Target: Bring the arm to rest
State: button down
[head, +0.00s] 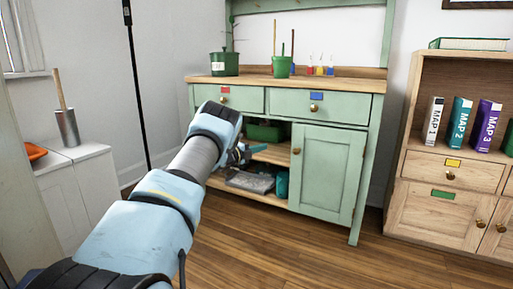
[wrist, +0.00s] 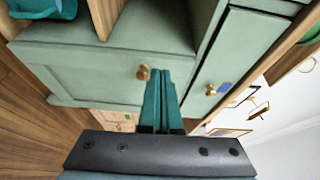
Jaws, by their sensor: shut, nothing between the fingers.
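My arm reaches from the lower left of the head view toward the green cabinet (head: 325,170). My gripper (head: 243,153) is mostly hidden behind my wrist there, in front of the cabinet's open shelves. In the wrist view my gripper (wrist: 161,75) shows two teal fingers pressed together with nothing between them.
The cabinet top holds a dark green pot (head: 223,64), a green pot (head: 283,67) and small flasks (head: 319,68). A wooden bookcase (head: 450,205) stands right and a white cabinet (head: 80,190) left. Wooden floor (head: 270,250) is clear in front.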

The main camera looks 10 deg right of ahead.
jog(key=w+a+r+n+t+y+p, duration=0.1)
jog(key=w+a+r+n+t+y, duration=0.2)
jog(key=a+r+n+t+y, duration=0.45)
jog(key=s+a+r+n+g+y+p, duration=0.1)
jog(key=s+a+n+g+y, duration=0.15)
jog(key=a+n, duration=0.35)
jog(key=s+a+r+n+g+y, duration=0.15)
jog(key=s+a+n, duration=0.25)
jog(key=a, duration=0.4)
jog(key=s+a+f+n+g+y+p, duration=0.1)
jog(key=s+a+n+g, duration=0.2)
jog(key=s, duration=1.2)
jog(key=s+a+f+n+g+y+p, duration=0.15)
jog(key=s+n+g, duration=0.3)
jog(key=s, duration=1.05)
jog(key=s+a+n+g+y+p, duration=0.1)
jog(key=s+a+n+g+y, duration=0.2)
jog(key=s, duration=1.2)
notch_tip(320, 180, up, 38)
jog(key=w+n+h+p, duration=0.1)
jog(key=p, duration=3.6)
jog(key=shift+d+p, duration=0.3)
jog(key=shift+f, duration=0.1)
